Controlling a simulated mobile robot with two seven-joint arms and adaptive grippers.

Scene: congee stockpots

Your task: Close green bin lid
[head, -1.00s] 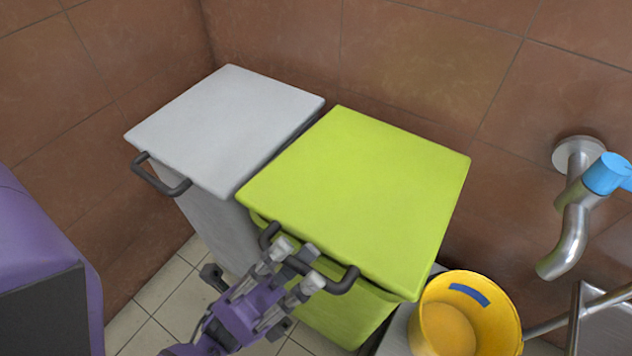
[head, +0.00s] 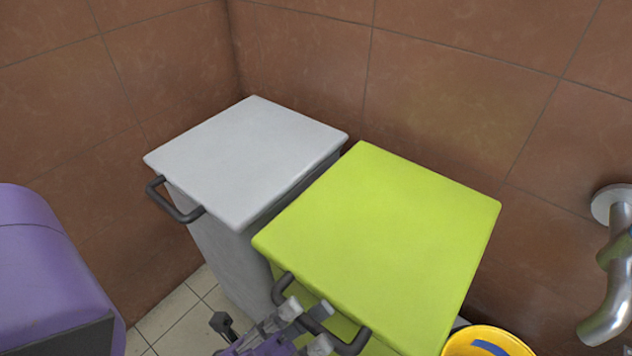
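The green bin's lid (head: 385,235) lies flat across the top of the bin, its front edge toward me. A dark handle (head: 352,344) shows at the front, below the lid's edge. My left gripper (head: 306,326) is at this handle, its two fingertips apart with part of the handle near them. Whether they touch the handle is unclear. The lower part of the gripper is cut off by the bottom edge of the view. The bin's green body (head: 292,288) is mostly hidden under the lid. My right gripper is not in view.
A grey bin with a flat lid (head: 248,160) and a dark handle (head: 172,208) stands close on the left. Brown tiled walls (head: 450,90) rise behind. A yellow bucket (head: 462,343) is at lower right, below a metal tap (head: 618,285).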

